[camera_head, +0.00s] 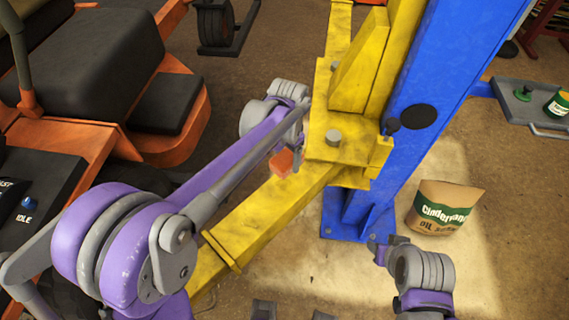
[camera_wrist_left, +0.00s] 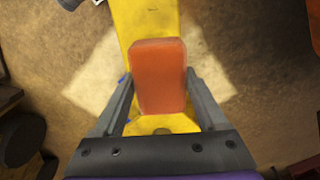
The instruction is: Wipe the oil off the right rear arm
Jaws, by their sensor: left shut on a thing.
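My left gripper (camera_head: 290,146) is at the yellow lift arm (camera_head: 250,219), close to the blue post. In the left wrist view, its two fingers stand on either side of an orange-red block-like pad (camera_wrist_left: 159,72) and grip it. The pad is over the yellow arm (camera_wrist_left: 146,18); I cannot tell whether it touches the surface. In the head view, a corner of the pad (camera_head: 281,164) shows below the gripper. I cannot make out oil on the arm for certain. My right gripper (camera_head: 380,249) is low at the right, near the post's foot, its jaws unclear.
The blue post (camera_head: 432,80) stands right of the yellow arm. A bag of oil absorbent (camera_head: 444,207) sits on the floor beside it. A grey tray (camera_head: 520,98) with a green-labelled can (camera_head: 558,103) is at the right. The orange mower (camera_head: 185,130) fills the left.

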